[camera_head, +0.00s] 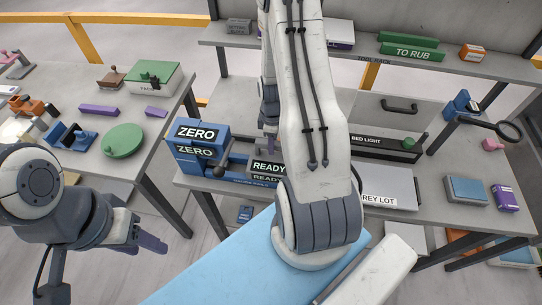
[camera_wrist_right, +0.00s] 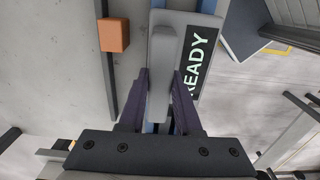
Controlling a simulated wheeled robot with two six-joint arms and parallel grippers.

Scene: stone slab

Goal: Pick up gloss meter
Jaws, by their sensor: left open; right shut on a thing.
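A grey device marked READY (camera_head: 268,167), which I take for the gloss meter, is at the front of the middle bench beside the blue ZERO blocks. In the right wrist view, its dark READY panel (camera_wrist_right: 197,65) lies to the right of a raised grey grip bar (camera_wrist_right: 160,75). My right gripper (camera_wrist_right: 162,105) is shut on that bar, one purple finger on each side. In the head view my right arm hides most of that gripper and part of the device. I cannot tell whether the device is clear of its support. My left gripper (camera_head: 148,241) is open and empty at the lower left.
Blue ZERO blocks (camera_head: 196,142) stand left of the device. A shelf (camera_head: 358,62) with boxes stands behind. The left bench holds a green disc (camera_head: 123,140).

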